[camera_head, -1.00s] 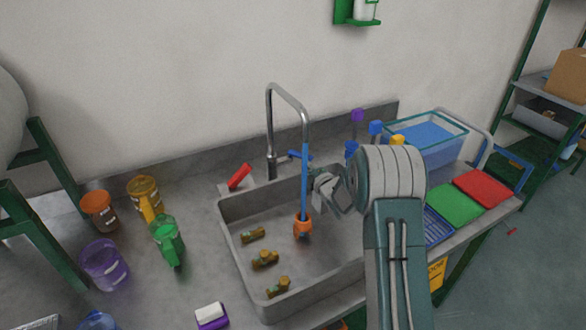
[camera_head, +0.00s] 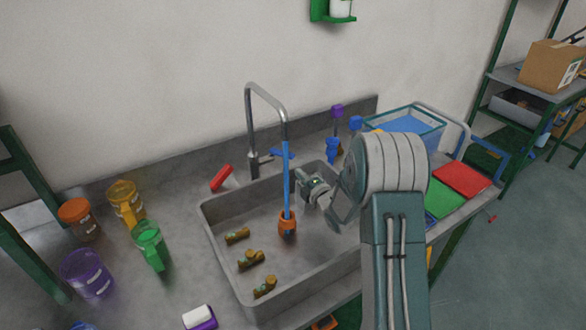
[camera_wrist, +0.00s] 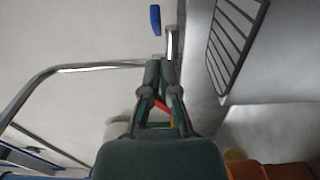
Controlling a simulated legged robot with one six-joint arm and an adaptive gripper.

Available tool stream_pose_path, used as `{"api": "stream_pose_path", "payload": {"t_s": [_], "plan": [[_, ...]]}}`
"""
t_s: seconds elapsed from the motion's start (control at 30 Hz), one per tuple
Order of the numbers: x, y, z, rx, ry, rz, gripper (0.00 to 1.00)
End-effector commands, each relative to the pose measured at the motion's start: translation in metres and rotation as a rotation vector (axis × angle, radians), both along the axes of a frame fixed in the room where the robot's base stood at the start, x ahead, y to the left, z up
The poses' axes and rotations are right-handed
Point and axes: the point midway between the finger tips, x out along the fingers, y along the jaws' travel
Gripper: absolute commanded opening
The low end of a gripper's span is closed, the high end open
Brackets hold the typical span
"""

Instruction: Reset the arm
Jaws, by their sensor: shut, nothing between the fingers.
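My arm rises at the lower right of the head view and folds over the right side of the sink. My gripper (camera_head: 317,190) hangs over the sink's right part, partly hidden by my own arm links. In the wrist view my gripper (camera_wrist: 160,68) has its two fingers together, with nothing held between them. The grey sink (camera_head: 225,262) lies below it. The tap (camera_head: 250,125) stands left of my gripper, with a blue column (camera_head: 287,185) under its spout ending at an orange piece (camera_head: 287,223).
Several brass fittings (camera_head: 250,260) lie in the sink. Orange, yellow, green and purple containers (camera_head: 88,273) stand at left. A clear bin (camera_head: 440,128), bottles (camera_head: 333,148) and a red board (camera_head: 462,180) sit at right. A shelf (camera_head: 505,85) stands beyond. Open floor lies at right.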

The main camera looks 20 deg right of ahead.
Motion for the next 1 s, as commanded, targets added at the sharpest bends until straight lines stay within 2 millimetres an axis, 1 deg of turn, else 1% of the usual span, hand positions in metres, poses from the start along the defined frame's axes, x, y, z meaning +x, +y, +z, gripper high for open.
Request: {"api": "stream_pose_path", "payload": {"t_s": [0.1, 0.2, 0.27, 0.37, 0.4, 0.57, 0.67, 0.77, 0.87, 1.0], "plan": [[-0.007, -0.002, 0.000, 0.000, -0.001, -0.001, 0.00], [-0.007, -0.002, 0.001, 0.001, 0.000, -0.001, 0.00], [-0.007, -0.002, 0.005, 0.006, 0.010, -0.007, 0.00], [-0.009, -0.001, 0.022, 0.037, 0.057, -0.037, 0.00], [-0.010, -0.001, 0.032, 0.056, 0.087, -0.057, 0.00], [-0.026, -0.002, 0.070, 0.166, 0.222, -0.164, 0.00], [-0.042, -0.002, 0.091, 0.247, 0.303, -0.236, 0.00], [-0.062, -0.001, 0.110, 0.336, 0.378, -0.311, 0.00], [-0.087, 0.000, 0.126, 0.432, 0.450, -0.387, 0.00], [-0.127, 0.005, 0.144, 0.575, 0.546, -0.496, 0.00]]}}
